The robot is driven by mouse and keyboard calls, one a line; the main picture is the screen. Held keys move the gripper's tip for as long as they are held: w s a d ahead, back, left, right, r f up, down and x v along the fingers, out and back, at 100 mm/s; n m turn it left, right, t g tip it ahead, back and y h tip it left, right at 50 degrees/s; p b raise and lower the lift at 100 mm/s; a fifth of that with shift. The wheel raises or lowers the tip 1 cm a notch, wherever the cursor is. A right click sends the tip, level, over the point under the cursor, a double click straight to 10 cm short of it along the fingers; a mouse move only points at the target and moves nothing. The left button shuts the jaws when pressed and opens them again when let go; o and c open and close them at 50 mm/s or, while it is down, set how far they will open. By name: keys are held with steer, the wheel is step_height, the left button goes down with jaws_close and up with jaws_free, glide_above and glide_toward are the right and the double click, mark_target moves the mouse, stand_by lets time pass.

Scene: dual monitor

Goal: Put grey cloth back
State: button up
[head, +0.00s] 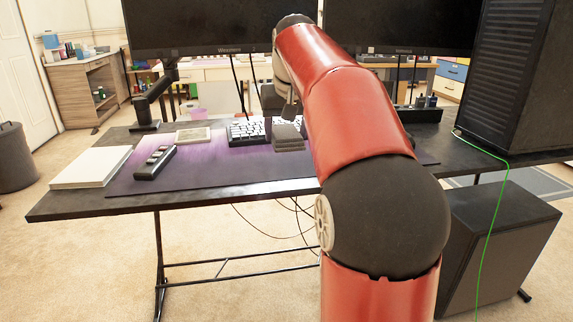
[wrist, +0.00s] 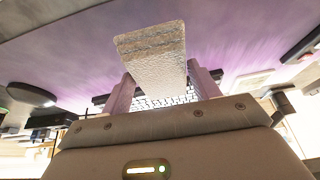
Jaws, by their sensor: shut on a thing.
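The grey cloth (head: 289,137) is a small folded stack in front of the keyboard, over the purple desk mat. In the wrist view the cloth (wrist: 155,52) sticks out as a pale textured block between the two fingers. My gripper (wrist: 162,86) is shut on it, one finger on each side. In the head view my gripper (head: 288,114) is just above and behind the cloth, partly hidden by my red arm. I cannot tell whether the cloth touches the mat.
The white keyboard (head: 246,132) lies behind the cloth, partly hidden by it. A black remote-like object (head: 154,162), a small framed panel (head: 193,134) and a white book (head: 91,167) lie left. Two monitors (head: 205,25) stand behind. A black computer case (head: 522,80) stands right. The mat's (head: 225,172) front is clear.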

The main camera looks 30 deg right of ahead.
mark_target(287, 167)
steer(key=shift+f+b, duration=0.7)
steer(key=shift+f, duration=2.25)
steer(key=shift+f, duration=0.1)
steer(key=o, duration=0.9)
steer(key=p+v, duration=0.3)
steer(key=v, duration=0.9)
steer(key=s+a+f+n, duration=0.1)
steer(key=s+a+f, duration=0.3)
steer(key=s+f, duration=0.3)
steer(key=s+a+f+n, duration=0.1)
steer(key=s+a+f, duration=0.4)
steer(key=s+f, duration=0.2)
steer(key=s+a+f+n+t+y, duration=0.1)
steer(key=s+a+f, duration=0.4)
steer(key=s+f, duration=0.2)
step_height(287, 167, down, 2)
steer(key=shift+s+a+f, duration=0.1)
steer(key=shift+s, duration=0.05)
